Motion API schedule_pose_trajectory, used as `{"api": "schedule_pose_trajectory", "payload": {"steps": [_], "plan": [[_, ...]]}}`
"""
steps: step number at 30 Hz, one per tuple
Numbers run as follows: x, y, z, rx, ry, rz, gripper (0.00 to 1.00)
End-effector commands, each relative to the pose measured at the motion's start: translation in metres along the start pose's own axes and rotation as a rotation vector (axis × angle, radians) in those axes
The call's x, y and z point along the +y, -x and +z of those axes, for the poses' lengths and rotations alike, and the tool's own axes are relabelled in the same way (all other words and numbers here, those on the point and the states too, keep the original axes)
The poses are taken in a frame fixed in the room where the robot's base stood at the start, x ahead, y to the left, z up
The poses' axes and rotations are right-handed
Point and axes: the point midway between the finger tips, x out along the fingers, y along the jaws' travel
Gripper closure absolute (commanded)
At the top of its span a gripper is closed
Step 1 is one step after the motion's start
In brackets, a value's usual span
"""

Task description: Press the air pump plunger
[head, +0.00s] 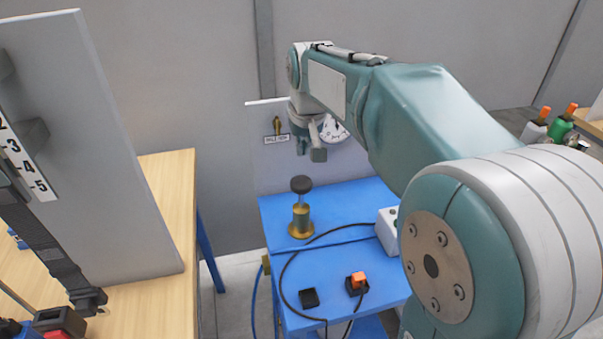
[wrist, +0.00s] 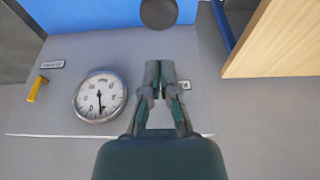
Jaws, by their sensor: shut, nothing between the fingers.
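The air pump (head: 301,220) is a brass cylinder standing upright on a blue table. Its plunger has a round black knob (head: 301,184) on top, raised above the brass body on a thin rod. The knob also shows in the wrist view (wrist: 158,13) at the top edge, just beyond the fingertips and partly cut off by the frame. My gripper (head: 311,152) is above and a little behind the pump in the head view, apart from the knob. In the wrist view my gripper (wrist: 160,68) has its fingers together with nothing between them.
A grey panel behind the pump carries a round dial gauge (wrist: 100,96) and a yellow lever (wrist: 37,88). The blue table (head: 335,262) also holds a cable, a black block (head: 309,298) and an orange switch (head: 358,279). A wooden table (head: 160,290) with an upright grey board stands left.

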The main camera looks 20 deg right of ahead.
Motion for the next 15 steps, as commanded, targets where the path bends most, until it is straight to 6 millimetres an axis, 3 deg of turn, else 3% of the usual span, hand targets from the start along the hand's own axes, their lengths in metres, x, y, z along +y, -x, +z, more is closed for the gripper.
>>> {"api": "schedule_pose_trajectory", "payload": {"steps": [9,15], "plan": [[0.000,-0.058,0.005,-0.003,0.000,0.000,1.00],[0.000,-0.076,0.011,-0.001,0.000,0.000,1.00]]}}
